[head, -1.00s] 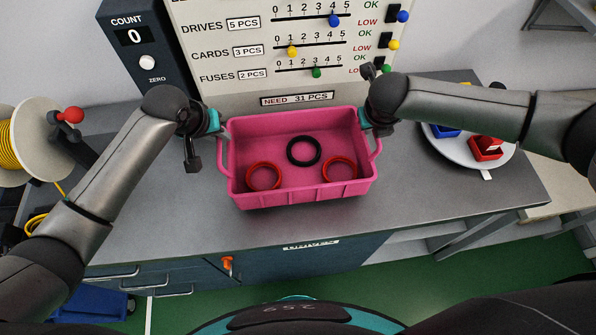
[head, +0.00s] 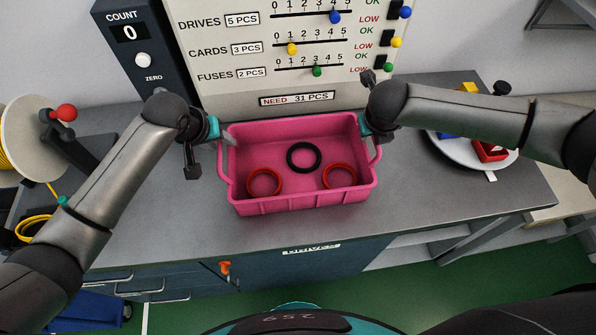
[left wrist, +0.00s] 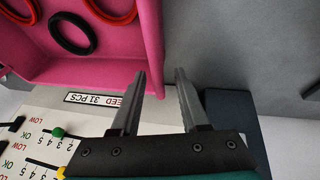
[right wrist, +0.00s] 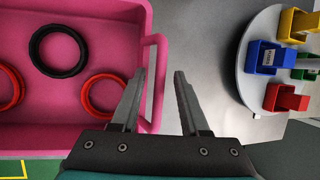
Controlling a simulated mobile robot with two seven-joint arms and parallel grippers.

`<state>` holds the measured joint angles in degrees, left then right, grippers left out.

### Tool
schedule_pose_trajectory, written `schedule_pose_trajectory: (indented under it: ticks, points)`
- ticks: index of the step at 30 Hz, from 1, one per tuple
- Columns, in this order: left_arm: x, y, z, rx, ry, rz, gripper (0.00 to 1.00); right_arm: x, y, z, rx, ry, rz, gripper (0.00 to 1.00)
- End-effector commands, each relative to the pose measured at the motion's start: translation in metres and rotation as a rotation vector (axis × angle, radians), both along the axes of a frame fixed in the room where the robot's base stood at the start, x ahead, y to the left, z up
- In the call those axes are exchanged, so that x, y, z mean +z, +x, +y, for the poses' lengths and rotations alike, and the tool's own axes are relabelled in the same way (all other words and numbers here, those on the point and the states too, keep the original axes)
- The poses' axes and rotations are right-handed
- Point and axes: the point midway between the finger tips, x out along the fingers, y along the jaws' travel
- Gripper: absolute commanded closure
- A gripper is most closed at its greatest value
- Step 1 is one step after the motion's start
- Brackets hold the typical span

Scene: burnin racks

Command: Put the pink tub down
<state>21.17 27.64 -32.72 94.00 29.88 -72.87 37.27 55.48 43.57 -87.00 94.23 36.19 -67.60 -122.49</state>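The pink tub (head: 305,201) appears to rest upright on the grey bench. It holds two red rings (head: 264,182) (head: 339,176) and one black ring (head: 304,157). My left gripper (head: 228,133) is at the tub's left end, by the handle there. In the left wrist view its fingers (left wrist: 160,72) stand apart, with a pink edge of the tub between them. My right gripper (head: 364,131) is at the right end. In the right wrist view its fingers (right wrist: 161,72) stand apart on either side of the right handle (right wrist: 158,88), with a gap visible.
A board (head: 220,52) with sliders and a count box (head: 135,45) stand behind the tub. A round white platter (head: 450,152) with coloured bins is to the right. A cable spool (head: 30,135) is at the left. The bench (head: 200,230) is clear in front of the tub.

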Motion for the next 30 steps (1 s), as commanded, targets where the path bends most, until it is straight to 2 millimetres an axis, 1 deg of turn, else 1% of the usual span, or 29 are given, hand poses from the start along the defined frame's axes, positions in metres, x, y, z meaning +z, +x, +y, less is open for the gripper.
schedule_pose_trajectory:
  ticks: [7, 11, 17, 24, 30]
  points:
    - [0.001, 0.000, -0.001, -0.001, -0.002, 0.000, 0.55, 0.000, 0.000, 0.001, 0.002, 0.002, -0.001, 0.55]
    - [0.007, -0.003, 0.000, -0.001, -0.002, -0.001, 0.55, 0.000, 0.000, 0.001, 0.002, 0.002, -0.001, 0.55]
    - [0.031, -0.013, 0.005, -0.002, -0.001, -0.004, 0.55, 0.000, 0.000, 0.001, 0.002, 0.002, -0.001, 0.55]
    - [0.070, -0.030, 0.011, -0.001, -0.001, -0.002, 0.55, 0.000, 0.000, 0.001, 0.002, 0.002, -0.001, 0.55]
    - [0.096, -0.041, 0.016, -0.001, 0.000, -0.002, 0.55, 0.000, 0.000, 0.001, 0.002, 0.002, -0.001, 0.55]
